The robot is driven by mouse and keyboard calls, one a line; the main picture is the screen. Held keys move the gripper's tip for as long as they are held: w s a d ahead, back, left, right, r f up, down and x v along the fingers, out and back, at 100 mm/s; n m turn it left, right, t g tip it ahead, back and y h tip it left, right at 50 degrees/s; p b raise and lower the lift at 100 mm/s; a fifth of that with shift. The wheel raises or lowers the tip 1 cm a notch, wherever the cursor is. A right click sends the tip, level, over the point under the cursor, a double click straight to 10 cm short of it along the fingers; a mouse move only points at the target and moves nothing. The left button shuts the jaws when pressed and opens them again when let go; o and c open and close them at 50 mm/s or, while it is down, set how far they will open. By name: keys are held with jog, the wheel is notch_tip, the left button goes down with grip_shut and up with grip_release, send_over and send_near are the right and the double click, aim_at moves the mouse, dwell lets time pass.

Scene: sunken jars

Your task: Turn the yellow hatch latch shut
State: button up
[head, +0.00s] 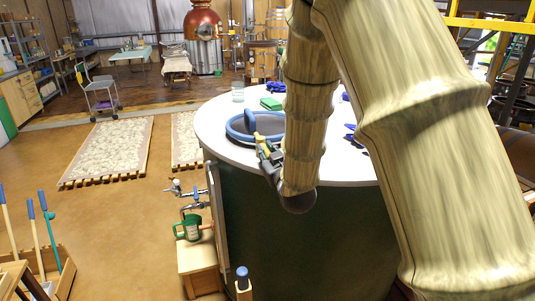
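A blue-rimmed round hatch opening (234,133) is set in the white top (215,112) of a large dark green tank (290,240). A blue upright piece (250,121) rises at the rim's front side. A small yellow part (261,139), perhaps the latch, shows just below it, partly hidden by my gripper. My gripper (265,153) is small and dark here, at the near edge of the tank top, beside or touching the yellow part; I cannot tell which. Its fingers are too small and covered to show whether they are open. My arm hides the opening's right side.
A green block (271,104), a glass jar (238,93) and dark blue items (349,131) lie on the tank top. Taps (187,191) and a green mug (188,229) on a wooden stand are at the tank's left side.

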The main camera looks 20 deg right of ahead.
jog(key=shift+o, duration=0.5)
jog(key=shift+w+d+r, duration=0.15)
jog(key=shift+w+r, duration=0.1)
jog(key=shift+r, duration=0.05)
jog(key=shift+s, duration=0.2)
jog(key=shift+s+f, duration=0.15)
jog(key=shift+s, duration=0.2)
jog(key=s, duration=1.1)
jog(key=shift+d, duration=0.15)
